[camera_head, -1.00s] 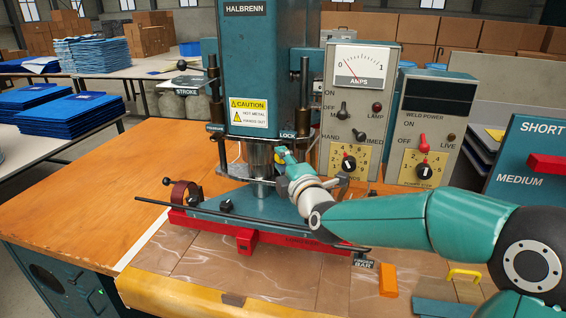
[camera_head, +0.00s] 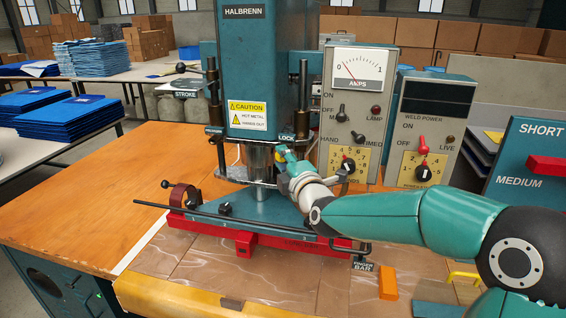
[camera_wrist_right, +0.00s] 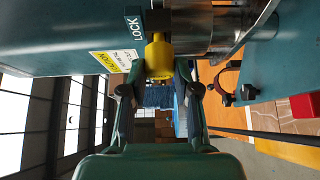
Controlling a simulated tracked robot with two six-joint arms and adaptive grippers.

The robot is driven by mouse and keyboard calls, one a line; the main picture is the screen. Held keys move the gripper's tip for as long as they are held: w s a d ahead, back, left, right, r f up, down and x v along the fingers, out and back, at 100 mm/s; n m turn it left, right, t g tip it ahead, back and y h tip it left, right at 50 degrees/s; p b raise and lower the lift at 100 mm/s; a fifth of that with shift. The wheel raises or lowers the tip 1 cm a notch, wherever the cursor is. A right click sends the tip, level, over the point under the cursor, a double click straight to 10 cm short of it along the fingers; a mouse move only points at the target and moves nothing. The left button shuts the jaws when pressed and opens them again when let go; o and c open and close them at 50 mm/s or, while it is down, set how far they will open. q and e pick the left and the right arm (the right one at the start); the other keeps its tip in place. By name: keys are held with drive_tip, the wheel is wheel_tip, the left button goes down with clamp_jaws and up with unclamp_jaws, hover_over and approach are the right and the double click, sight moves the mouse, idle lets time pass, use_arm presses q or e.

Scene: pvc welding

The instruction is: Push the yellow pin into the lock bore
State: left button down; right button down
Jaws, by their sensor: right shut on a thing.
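The yellow pin (camera_wrist_right: 159,58) shows in the right wrist view between my right gripper's fingertips (camera_wrist_right: 160,72), which are shut on it. Its far end is against or very near a dark round fitting (camera_wrist_right: 157,24) beside the LOCK label (camera_wrist_right: 135,27); I cannot tell how deep it sits. In the head view my right gripper (camera_head: 284,153) is just below the LOCK label (camera_head: 286,133) on the teal press (camera_head: 247,70), and the pin is mostly hidden by the gripper. My left gripper is not in view.
The press's steel column (camera_head: 261,160) stands close beside my right gripper. A red base rail (camera_head: 245,243) and a long black bar (camera_head: 235,217) lie below. Control boxes with an amps meter (camera_head: 358,68) stand to the right. The wooden table is clear at left.

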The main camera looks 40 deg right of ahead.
drive_tip(key=shift+w+d, duration=0.45)
drive_tip(key=shift+d, duration=0.05)
drive_tip(key=c, duration=0.8)
unclamp_jaws()
drive_tip(key=shift+o, duration=0.2)
drive_tip(key=v, duration=1.2)
drive_tip(key=shift+f, duration=0.1)
